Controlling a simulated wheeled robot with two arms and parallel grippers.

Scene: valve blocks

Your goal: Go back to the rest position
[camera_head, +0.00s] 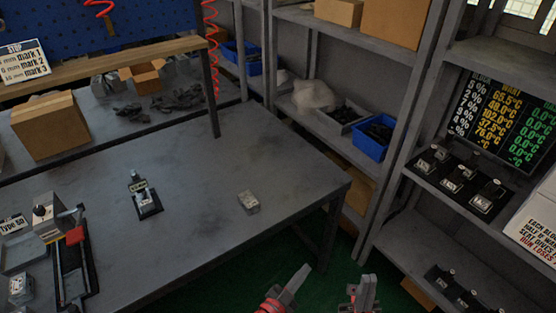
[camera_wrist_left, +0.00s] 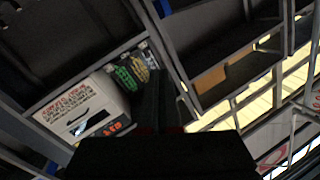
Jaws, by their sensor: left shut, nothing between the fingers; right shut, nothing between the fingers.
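My left gripper (camera_head: 297,278) shows at the bottom of the head view, in front of the table's right end, over the green floor. It is shut and empty, its tip pointing up and to the right. In the left wrist view its dark fingers (camera_wrist_left: 158,100) stand close together with nothing held. My right gripper (camera_head: 364,286) is a short way to its right, also shut and empty, pointing up. Both are apart from the table and the shelves. Most of both arms is out of view.
The grey table (camera_head: 235,228) holds a small block (camera_head: 249,201), a valve block on a dark base (camera_head: 145,200) and a fixture (camera_head: 72,250) at left. A shelf with several valve blocks (camera_head: 458,178) and a display board (camera_head: 505,122) stand at right. Green floor (camera_head: 325,292) lies between.

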